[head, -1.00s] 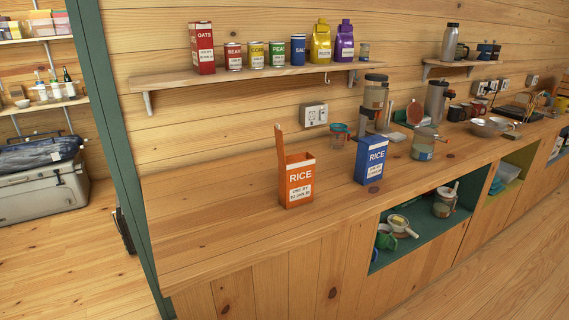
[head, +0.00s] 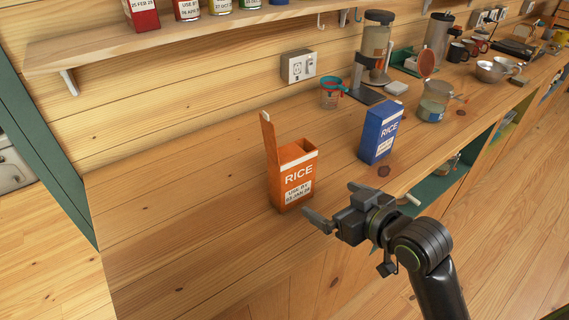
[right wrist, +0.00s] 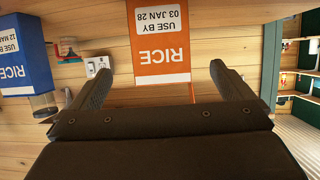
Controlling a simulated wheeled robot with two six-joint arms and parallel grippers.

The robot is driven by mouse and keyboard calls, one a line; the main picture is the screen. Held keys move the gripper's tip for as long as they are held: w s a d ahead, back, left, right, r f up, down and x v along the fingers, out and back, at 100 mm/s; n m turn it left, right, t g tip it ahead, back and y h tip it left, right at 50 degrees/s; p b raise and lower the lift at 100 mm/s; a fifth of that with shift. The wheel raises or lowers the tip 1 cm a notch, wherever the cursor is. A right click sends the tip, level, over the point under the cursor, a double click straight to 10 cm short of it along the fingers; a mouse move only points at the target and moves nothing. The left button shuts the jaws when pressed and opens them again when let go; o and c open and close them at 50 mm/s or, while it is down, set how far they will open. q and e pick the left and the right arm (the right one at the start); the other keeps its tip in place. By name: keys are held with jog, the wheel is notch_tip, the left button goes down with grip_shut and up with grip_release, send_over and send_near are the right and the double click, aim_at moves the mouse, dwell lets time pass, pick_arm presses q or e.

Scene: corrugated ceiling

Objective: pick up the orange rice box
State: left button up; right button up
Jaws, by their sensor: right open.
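The orange rice box (head: 291,178) stands upright on the wooden counter with its flap raised. My right gripper (head: 338,202) is open and empty, in front of the box and to its lower right in the head view. In the right wrist view the orange rice box (right wrist: 160,45) appears upside down, ahead of and between the spread fingers (right wrist: 161,85). The fingers do not appear to be around it. My left gripper is not in view.
A blue rice box (head: 380,132) stands on the counter to the right of the orange one. A measuring cup (head: 332,95), a coffee grinder (head: 376,45) and a glass jar (head: 433,103) stand farther back. The counter (head: 180,215) left of the orange box is clear.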

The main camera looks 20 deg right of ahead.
aim_at(288, 146)
jog(key=b+x, duration=0.1)
jog(key=x, duration=0.9)
jog(key=shift+w+a+f, duration=0.1)
jog(key=shift+w+f, duration=0.05)
jog(key=shift+p+x, duration=0.35)
jog(key=shift+x, duration=2.8)
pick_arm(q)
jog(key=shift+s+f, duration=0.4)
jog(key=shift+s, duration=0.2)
pick_arm(e)
jog(key=shift+c, duration=0.4)
jog(key=c, duration=0.8)
jog(key=shift+c, duration=0.2)
jog(key=shift+r, duration=5)
